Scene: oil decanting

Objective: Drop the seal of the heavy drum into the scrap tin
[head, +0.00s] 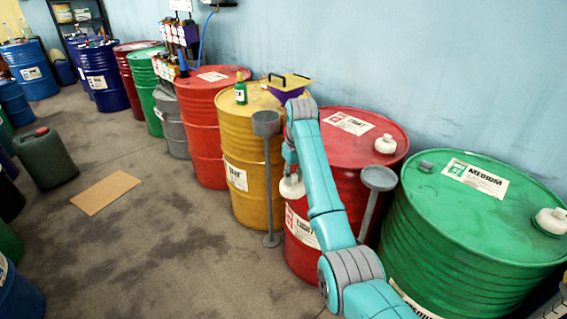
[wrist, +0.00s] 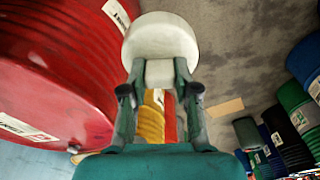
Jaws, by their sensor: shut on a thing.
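My gripper (head: 290,168) is shut on a white round seal (head: 291,188), held in the air in front of the near red drum. In the wrist view the fingers (wrist: 159,72) pinch the narrow neck of the seal (wrist: 160,38). The yellow drum (head: 240,205) has a label that seems to read HEAVY, and no white seal shows on the visible part of its top. I cannot pick out a scrap tin for certain. Two grey round-headed stands, a left one (head: 265,124) and a right one (head: 378,179), are near the drums.
The near red drum (head: 345,150) and the green MEDIUM drum (head: 450,235) carry white caps. A green bottle (head: 241,88) and a purple box with a yellow top (head: 290,82) are on the yellow drum.

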